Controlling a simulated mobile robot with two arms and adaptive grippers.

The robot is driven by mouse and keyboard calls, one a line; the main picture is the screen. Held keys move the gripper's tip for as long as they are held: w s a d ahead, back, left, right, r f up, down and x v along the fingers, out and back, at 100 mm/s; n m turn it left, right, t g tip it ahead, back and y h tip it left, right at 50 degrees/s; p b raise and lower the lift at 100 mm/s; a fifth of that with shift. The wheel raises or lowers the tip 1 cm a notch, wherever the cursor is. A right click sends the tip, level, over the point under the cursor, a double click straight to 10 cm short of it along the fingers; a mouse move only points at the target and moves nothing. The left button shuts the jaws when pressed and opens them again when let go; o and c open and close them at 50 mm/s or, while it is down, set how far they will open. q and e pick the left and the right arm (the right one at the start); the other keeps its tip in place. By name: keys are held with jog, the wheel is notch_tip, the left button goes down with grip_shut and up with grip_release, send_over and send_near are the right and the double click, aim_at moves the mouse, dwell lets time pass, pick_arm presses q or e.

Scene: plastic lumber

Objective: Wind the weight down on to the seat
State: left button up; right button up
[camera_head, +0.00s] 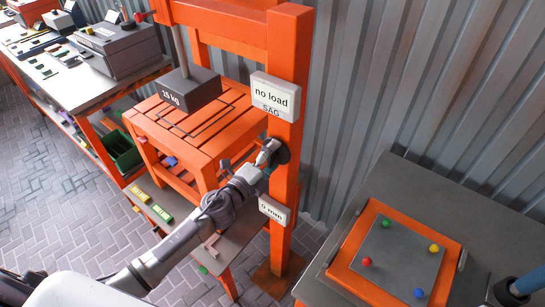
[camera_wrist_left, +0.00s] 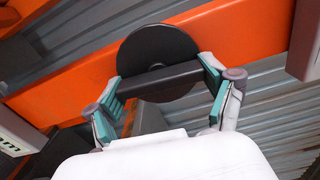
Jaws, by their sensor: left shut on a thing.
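The weight (camera_head: 188,90) is a dark grey block marked 15 kg, hanging from a rod. It hangs over the orange slatted seat (camera_head: 205,128) with a gap that looks small from this angle. On the orange post, a black round disc (camera_wrist_left: 158,48) carries a dark bar handle (camera_wrist_left: 160,80); the disc also shows in the head view (camera_head: 282,152), mostly hidden by my gripper. My left gripper (camera_head: 268,155) is at the handle, and the left wrist view shows its teal-padded fingers (camera_wrist_left: 162,80) shut on the bar's two ends. My right gripper is not in view.
Signs on the post (camera_head: 287,60) read "no load SAG" (camera_head: 275,95) and "0 mm" (camera_head: 273,210). A grey table with an orange-framed board (camera_head: 398,262) and coloured balls stands at right. A cluttered workbench (camera_head: 75,85) is at left. Corrugated wall is behind.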

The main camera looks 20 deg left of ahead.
pick_arm(q)
jog(key=m, duration=0.4)
jog(key=shift+f+m, duration=0.2)
jog(key=shift+m, duration=0.2)
jog(key=m, duration=0.5)
jog(key=shift+a+b, duration=0.1)
jog(key=shift+b, duration=0.2)
jog(key=m, duration=0.5)
jog(key=shift+a+f+m, duration=0.1)
jog(key=shift+m, duration=0.3)
jog(key=m+p, duration=0.1)
jog(key=m, duration=0.3)
jog(key=shift+m, duration=0.3)
jog(key=m+p, duration=0.2)
jog(key=m, duration=0.3)
jog(key=shift+w+a, duration=0.1)
jog(key=shift+a, duration=0.05)
jog(key=m+p, duration=0.1)
jog(key=m, duration=0.5)
jog(key=m+p, duration=0.1)
jog(key=m, duration=0.1)
jog(key=m+p, duration=0.1)
jog(key=m, duration=0.1)
jog(key=shift+r, duration=0.25)
jog(key=shift+m+p, duration=0.9)
jog(key=shift+m, duration=1.6)
